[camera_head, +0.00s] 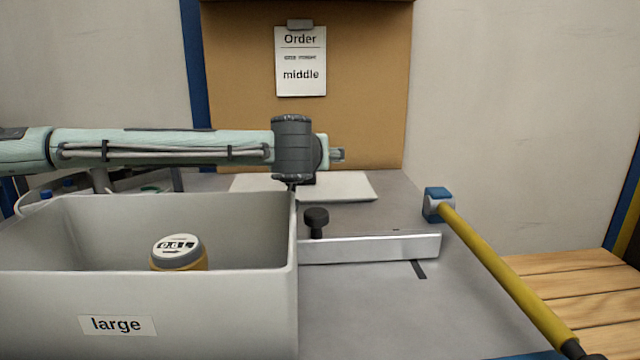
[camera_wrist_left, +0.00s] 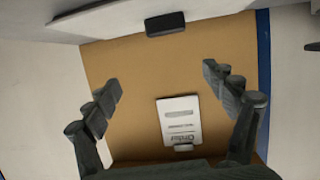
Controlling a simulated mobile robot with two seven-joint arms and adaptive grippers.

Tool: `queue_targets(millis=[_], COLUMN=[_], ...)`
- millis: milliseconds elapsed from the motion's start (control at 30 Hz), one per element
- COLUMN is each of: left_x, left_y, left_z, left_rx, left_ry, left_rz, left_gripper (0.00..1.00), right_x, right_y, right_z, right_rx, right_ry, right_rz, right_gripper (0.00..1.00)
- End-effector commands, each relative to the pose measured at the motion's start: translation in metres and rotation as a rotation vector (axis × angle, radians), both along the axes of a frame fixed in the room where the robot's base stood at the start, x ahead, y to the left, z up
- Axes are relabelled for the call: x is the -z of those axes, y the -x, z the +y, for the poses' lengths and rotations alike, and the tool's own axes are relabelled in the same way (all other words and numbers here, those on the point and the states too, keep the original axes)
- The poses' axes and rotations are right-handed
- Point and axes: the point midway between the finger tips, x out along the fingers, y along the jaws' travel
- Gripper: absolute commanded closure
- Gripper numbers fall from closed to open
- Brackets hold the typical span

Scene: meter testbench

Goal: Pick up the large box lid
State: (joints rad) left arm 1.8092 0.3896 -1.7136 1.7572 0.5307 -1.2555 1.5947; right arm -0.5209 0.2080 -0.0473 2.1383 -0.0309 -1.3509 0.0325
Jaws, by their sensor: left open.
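A flat white plate (camera_head: 345,187), which looks like the large box lid, lies on the bench behind the large box. In the left wrist view a white panel (camera_wrist_left: 215,15) with a dark handle (camera_wrist_left: 165,23) shows at the top, apparently the same lid. My left gripper (camera_wrist_left: 162,82) is open and empty, its two fingers spread apart, with the handle beyond the fingertips and between their lines. In the head view my left wrist hides the gripper and part of the lid. My right gripper is not in view.
The open grey box labelled "large" (camera_head: 190,300) stands front left with a round-topped meter (camera_head: 178,251) inside. Right of it are a metal rail (camera_head: 375,247) with a black knob (camera_head: 316,220) and a yellow rod (camera_head: 505,278). An order sheet (camera_head: 300,62) reads "middle".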

Motion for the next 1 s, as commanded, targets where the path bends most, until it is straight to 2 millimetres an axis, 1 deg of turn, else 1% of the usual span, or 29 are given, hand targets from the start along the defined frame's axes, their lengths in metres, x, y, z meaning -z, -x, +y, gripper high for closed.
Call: queue_targets(millis=[33, 100, 167, 400, 500, 667, 733, 900, 1000], left_x=[0.009, 0.018, 0.022, 0.038, 0.043, 0.048, 0.051, 0.061, 0.065], left_y=[0.001, 0.001, -0.003, -0.04, -0.052, -0.061, -0.068, -0.092, -0.102], left_z=[0.006, 0.011, 0.012, 0.013, 0.012, 0.012, 0.012, 0.012, 0.012], left_rx=[-0.028, -0.053, -0.065, -0.067, -0.065, -0.065, -0.064, -0.065, -0.064], left_ry=[-0.017, -0.031, -0.037, -0.039, -0.039, -0.039, -0.039, -0.039, -0.038], left_rz=[0.022, 0.044, 0.053, 0.057, 0.056, 0.058, 0.058, 0.057, 0.056], left_gripper=[0.16, 0.16, 0.16, 0.16, 0.16, 0.16, 0.16, 0.16, 0.16], right_x=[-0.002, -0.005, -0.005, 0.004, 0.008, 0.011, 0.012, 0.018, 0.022], right_y=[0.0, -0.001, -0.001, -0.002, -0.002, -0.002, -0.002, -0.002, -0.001], right_z=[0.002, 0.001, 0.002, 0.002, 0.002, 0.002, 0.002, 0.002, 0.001], right_rx=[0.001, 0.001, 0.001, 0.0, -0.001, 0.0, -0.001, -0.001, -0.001], right_ry=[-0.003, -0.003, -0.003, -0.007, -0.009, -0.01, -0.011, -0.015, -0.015], right_rz=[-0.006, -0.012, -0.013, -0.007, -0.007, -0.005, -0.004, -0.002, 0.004], right_gripper=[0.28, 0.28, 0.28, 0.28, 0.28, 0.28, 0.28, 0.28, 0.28])
